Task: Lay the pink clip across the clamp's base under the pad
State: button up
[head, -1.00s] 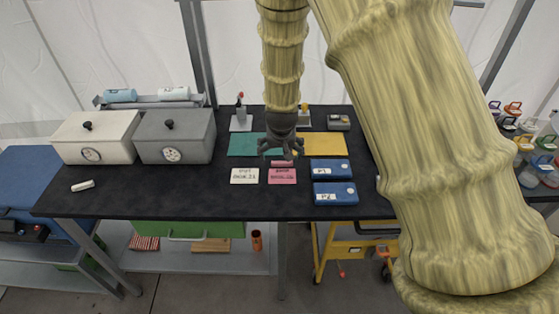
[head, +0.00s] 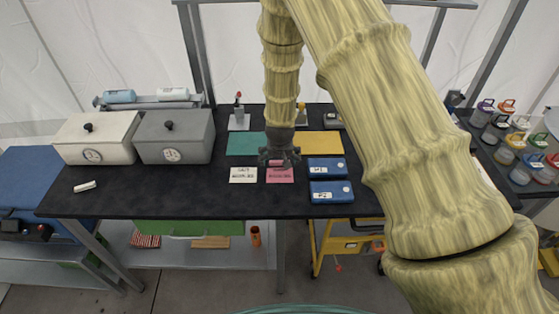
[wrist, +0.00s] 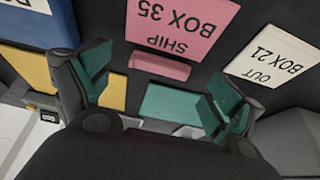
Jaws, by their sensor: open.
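The pink clip (wrist: 160,66) is a small bar lying on the dark table, just beyond the pink "SHIP BOX 35" card (wrist: 185,25) in the wrist view. My gripper (wrist: 160,92) is open, its teal-padded fingers spread to either side with nothing between them. In the head view my gripper (head: 279,157) is low over the table and mostly hides the clip. Two small upright devices stand at the back on grey plates, one red-tipped (head: 238,115) and one yellow (head: 301,115). I cannot tell which is the clamp; no pad is clear.
A teal mat (head: 245,144) and a yellow mat (head: 321,144) lie behind the cards. Blue boxes (head: 331,192) are on the right; a white card (head: 243,175) is on the left. Grey (head: 176,137) and white (head: 98,138) bins stand further left.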

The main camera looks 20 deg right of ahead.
aim_at(279, 163)
jog(key=shift+p+x, duration=0.3)
jog(key=shift+x, duration=0.85)
jog(key=c, duration=0.8)
jog(key=shift+c, duration=0.2)
jog(key=shift+r, duration=0.1)
